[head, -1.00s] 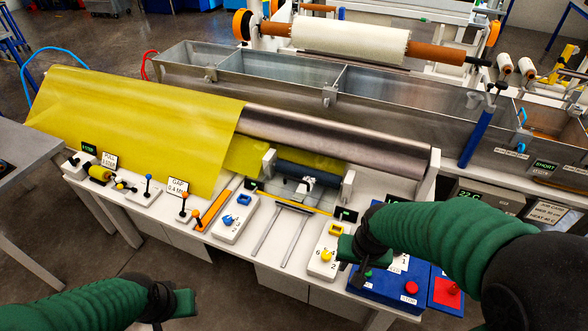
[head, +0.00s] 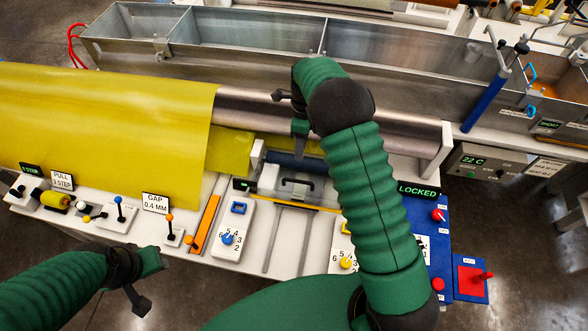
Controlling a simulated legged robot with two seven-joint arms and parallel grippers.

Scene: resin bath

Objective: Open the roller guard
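What looks like the roller guard is a clear panel with a black handle (head: 297,184), low in front of the dark blue roller (head: 288,163) at the middle of the white bench. My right arm reaches up across the bench, and its gripper (head: 299,140) hangs above the roller and handle, apart from the handle in the picture. Its fingers are too hidden to tell open from shut. My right arm covers the right end of the guard. My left gripper (head: 148,262) is in front of the bench, away from the guard; its opening is unclear.
A green display (head: 417,190) reads LOCKED above a blue control box (head: 428,235) with red knobs. Yellow film (head: 110,125) covers the left of the bench. Levers and number dials line the front edge. A steel roller (head: 255,108) and metal trough (head: 260,45) lie behind.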

